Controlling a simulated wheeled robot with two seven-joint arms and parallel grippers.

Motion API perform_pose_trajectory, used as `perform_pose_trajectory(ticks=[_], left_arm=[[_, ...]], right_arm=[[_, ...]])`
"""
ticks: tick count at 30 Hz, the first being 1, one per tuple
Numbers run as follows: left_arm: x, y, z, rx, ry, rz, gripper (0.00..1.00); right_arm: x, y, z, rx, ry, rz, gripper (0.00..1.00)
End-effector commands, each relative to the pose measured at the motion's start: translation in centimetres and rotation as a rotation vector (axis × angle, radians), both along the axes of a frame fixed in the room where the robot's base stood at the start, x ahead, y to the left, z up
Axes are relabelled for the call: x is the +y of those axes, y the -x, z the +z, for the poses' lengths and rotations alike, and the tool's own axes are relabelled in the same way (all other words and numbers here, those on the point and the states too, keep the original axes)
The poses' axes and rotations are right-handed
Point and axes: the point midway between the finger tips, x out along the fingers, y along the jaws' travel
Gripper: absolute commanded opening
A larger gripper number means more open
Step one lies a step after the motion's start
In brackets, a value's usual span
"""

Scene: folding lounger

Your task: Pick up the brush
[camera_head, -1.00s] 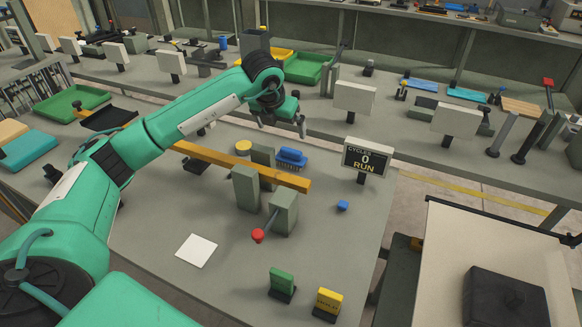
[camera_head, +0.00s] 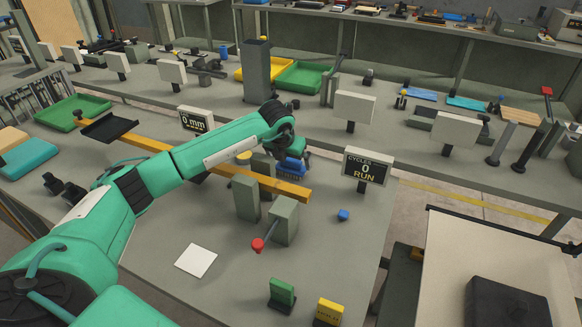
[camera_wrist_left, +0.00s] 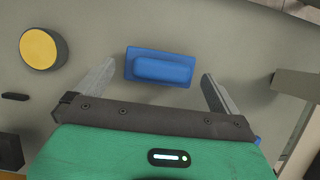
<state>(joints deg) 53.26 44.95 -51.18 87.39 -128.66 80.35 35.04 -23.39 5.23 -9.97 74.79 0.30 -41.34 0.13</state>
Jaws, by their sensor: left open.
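The blue brush (camera_head: 291,170) lies on the workbench behind the long yellow beam, partly covered by my left gripper (camera_head: 288,158) in the head view. In the left wrist view the brush (camera_wrist_left: 160,67) lies between the two spread fingers of my left gripper (camera_wrist_left: 158,72), its blue back towards the camera. There are gaps between the brush and both fingers. My left gripper is open and empty. Whether the fingertips are level with the brush or above it is hard to tell. My right gripper is not in view.
The yellow beam (camera_head: 275,184) and grey posts (camera_head: 245,198) stand in front of the brush. A round yellow-topped piece (camera_wrist_left: 42,46) is to its left.

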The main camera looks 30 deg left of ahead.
Motion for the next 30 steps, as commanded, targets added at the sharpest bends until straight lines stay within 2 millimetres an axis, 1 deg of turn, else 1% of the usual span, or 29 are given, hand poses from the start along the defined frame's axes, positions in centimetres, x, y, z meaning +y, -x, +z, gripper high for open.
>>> perform_pose_trajectory(ticks=[3,6,14,18,19,20,30], left_arm=[[-0.1,-0.8,-1.5,0.002,0.000,0.001,1.00],[0.0,-1.1,-2.3,0.001,0.000,0.000,1.00],[0.0,-1.2,-2.5,0.000,0.000,-0.001,1.00],[0.0,-1.2,-2.5,0.000,0.000,-0.001,0.72],[0.0,-1.2,-2.5,0.000,0.000,-0.001,0.67],[0.0,-1.2,-2.5,0.000,0.000,-0.001,0.63],[0.0,-1.3,-2.1,-0.002,0.000,-0.001,0.63]], right_arm=[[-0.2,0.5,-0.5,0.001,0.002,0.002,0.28],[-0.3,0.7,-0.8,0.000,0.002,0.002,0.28],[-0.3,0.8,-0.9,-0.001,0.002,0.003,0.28],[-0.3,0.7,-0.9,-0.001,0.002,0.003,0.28],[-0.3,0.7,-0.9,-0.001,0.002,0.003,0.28],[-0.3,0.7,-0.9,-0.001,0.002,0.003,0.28],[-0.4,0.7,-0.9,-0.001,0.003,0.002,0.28]])
